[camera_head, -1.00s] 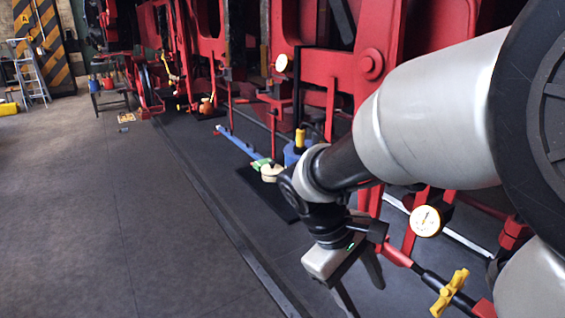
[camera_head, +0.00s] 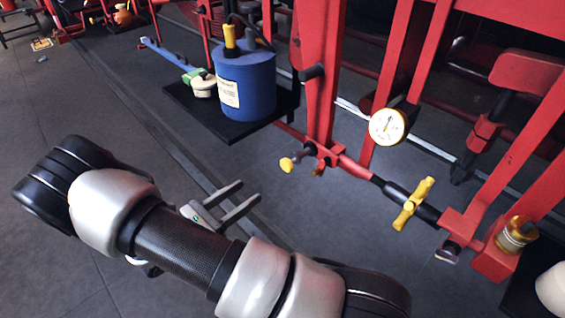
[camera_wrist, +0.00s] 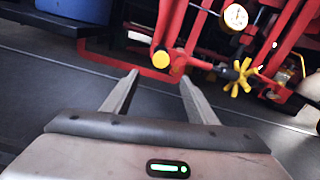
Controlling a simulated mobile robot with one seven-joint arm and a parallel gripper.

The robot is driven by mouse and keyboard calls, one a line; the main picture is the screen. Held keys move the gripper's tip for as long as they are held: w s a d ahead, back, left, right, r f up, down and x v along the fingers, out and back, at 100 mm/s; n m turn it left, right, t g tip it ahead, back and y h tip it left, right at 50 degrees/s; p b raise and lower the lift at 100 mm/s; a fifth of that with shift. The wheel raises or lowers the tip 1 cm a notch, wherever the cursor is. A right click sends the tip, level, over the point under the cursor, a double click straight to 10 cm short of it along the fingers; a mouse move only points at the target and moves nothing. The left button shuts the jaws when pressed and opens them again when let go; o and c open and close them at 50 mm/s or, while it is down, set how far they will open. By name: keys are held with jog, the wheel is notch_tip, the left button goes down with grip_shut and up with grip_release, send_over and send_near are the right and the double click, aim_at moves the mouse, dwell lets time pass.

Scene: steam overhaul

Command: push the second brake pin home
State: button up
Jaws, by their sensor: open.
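A pin with a yellow round head (camera_head: 287,164) sticks out from the red joint (camera_head: 327,156) at the left end of the brake rod. In the wrist view the yellow head (camera_wrist: 161,60) faces me, just beyond and between the fingertips. My gripper (camera_head: 249,193) is open and empty, left of the pin and apart from it. Its two fingers (camera_wrist: 159,77) point towards the joint. A dark pin with a bright end (camera_head: 447,253) shows at the rod's right joint; how deep it sits I cannot tell.
The rod carries a yellow cross handle (camera_head: 413,203), with a dial gauge (camera_head: 388,127) above. A blue drum (camera_head: 246,85) stands on a black shelf (camera_head: 215,125) behind my gripper. Red frame bars (camera_head: 322,80) rise behind the joint. Floor at left is clear.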

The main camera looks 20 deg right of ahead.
aim_at(284, 167)
jog(key=x, duration=1.6)
jog(key=shift+d, duration=0.2)
